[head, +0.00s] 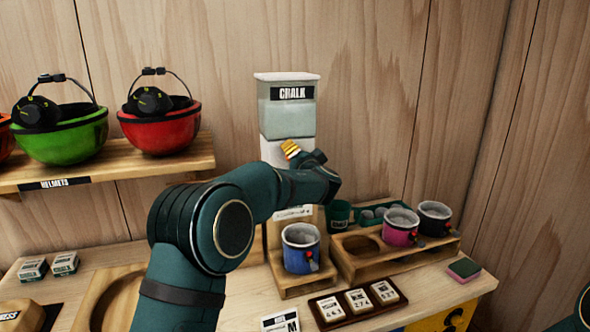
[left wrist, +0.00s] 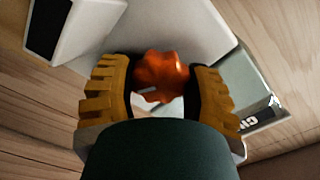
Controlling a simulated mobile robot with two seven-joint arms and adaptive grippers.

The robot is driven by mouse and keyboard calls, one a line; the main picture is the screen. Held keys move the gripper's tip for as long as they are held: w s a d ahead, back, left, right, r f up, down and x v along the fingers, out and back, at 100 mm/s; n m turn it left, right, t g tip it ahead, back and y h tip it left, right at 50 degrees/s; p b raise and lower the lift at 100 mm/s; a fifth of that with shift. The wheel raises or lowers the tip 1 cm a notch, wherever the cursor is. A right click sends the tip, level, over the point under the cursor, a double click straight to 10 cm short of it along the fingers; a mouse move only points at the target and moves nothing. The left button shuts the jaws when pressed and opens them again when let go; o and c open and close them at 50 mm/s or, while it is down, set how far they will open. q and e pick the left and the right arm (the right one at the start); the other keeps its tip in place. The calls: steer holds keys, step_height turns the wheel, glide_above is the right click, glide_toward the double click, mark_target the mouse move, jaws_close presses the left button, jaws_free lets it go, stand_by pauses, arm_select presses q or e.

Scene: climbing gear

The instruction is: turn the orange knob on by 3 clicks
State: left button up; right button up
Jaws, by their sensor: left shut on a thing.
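The chalk dispenser (head: 287,118) stands against the wooden wall, a clear box labelled CHALK on a white body. My left gripper (head: 291,150) is at the front of its white body, below the label. In the left wrist view the orange knob (left wrist: 162,76) sits between the two yellow ridged fingers of my left gripper (left wrist: 160,92), which are shut on it. A pale mark shows on the knob's lower left. The knob is hidden in the head view behind my gripper and arm. Only a bit of my right arm shows at the lower right edge; its gripper is out of view.
A blue chalk bag (head: 300,250) stands on a wooden stand under the dispenser. A wooden rack (head: 375,268) to its right holds pink and black bags. A dark tray (head: 357,303) with labelled blocks lies in front. Green and red helmets (head: 160,128) sit on the left shelf (head: 110,165).

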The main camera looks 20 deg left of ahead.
arm_select(q)
steer(key=m+b, duration=0.1)
steer(key=m, duration=0.1)
steer(key=shift+d+f+m+b, duration=0.1)
steer(key=shift+f+m+b, duration=0.05)
steer(key=shift+m+b, duration=0.25)
steer(key=m, duration=0.2)
steer(key=shift+m+b, duration=0.4)
steer(key=m, duration=0.2)
steer(key=shift+m, duration=2.1)
arm_select(e)
steer(key=shift+s+a+f, duration=0.1)
steer(key=shift+s+f, duration=0.2)
steer(key=shift+f, duration=0.55)
steer(key=shift+s+f, duration=0.25)
steer(key=shift+f, duration=0.55)
arm_select(q)
steer(key=o, duration=1.2)
steer(key=shift+s, duration=0.15)
